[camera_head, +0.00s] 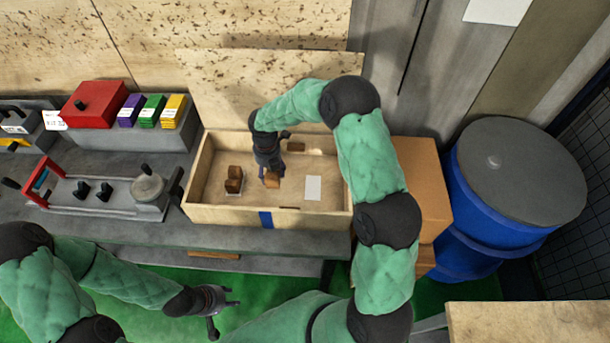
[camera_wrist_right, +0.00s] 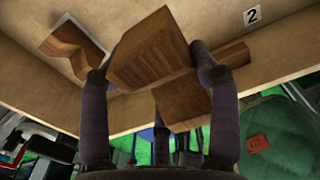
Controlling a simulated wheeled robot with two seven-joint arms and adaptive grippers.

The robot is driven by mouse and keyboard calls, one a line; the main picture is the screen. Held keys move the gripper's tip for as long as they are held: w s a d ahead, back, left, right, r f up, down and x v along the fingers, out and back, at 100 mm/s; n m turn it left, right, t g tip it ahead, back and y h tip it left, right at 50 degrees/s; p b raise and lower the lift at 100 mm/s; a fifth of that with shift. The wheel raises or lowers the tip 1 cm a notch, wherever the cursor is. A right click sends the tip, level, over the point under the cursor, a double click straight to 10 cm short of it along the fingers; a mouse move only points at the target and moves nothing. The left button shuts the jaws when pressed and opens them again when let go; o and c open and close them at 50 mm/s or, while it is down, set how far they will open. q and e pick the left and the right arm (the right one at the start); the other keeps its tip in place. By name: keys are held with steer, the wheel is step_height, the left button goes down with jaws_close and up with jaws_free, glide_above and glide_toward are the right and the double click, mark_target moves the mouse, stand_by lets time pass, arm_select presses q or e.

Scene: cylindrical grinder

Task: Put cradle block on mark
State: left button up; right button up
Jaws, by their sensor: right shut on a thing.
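An open wooden box (camera_head: 335,218) stands on the bench. My right gripper (camera_head: 268,174) reaches down into it and is shut on a brown wooden cradle block (camera_head: 273,180). In the right wrist view the held block (camera_wrist_right: 150,52) sits between the dark fingers (camera_wrist_right: 150,80); whether it touches the box floor is unclear. Another cradle block (camera_head: 234,178) stands on a white mark (camera_head: 233,194) to the left, also seen in the wrist view (camera_wrist_right: 75,45). A bare white mark (camera_head: 313,188) lies to the right of the held block. My left gripper (camera_head: 220,308) is open and empty, below the bench front.
A small wood piece (camera_head: 296,146) lies near the box's back wall. A tag reading 2 (camera_wrist_right: 252,15) shows in the wrist view. The raised lid (camera_head: 225,85) stands behind the box. A cardboard box (camera_head: 425,190) and blue barrel (camera_head: 490,200) stand right.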

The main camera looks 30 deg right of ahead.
steer(key=shift+d+f, duration=0.15)
steer(key=shift+d, duration=0.3)
glide_toward(311, 187)
steer(key=w+a+r, duration=0.1)
steer(key=a+r, duration=0.1)
steer(key=a, duration=0.3)
steer(key=d+f, duration=0.3)
steer(key=shift+s+d+f, duration=0.2)
steer(key=shift+s+f, duration=0.05)
steer(key=shift+s, duration=0.05)
steer(key=shift+s+d+f, duration=0.15)
steer(key=shift+d+f, duration=0.55)
steer(key=shift+f, duration=1.75)
steer(key=shift+f, duration=0.1)
steer(key=o, duration=1.3)
steer(key=shift+f, duration=0.1)
steer(key=shift+o, duration=0.2)
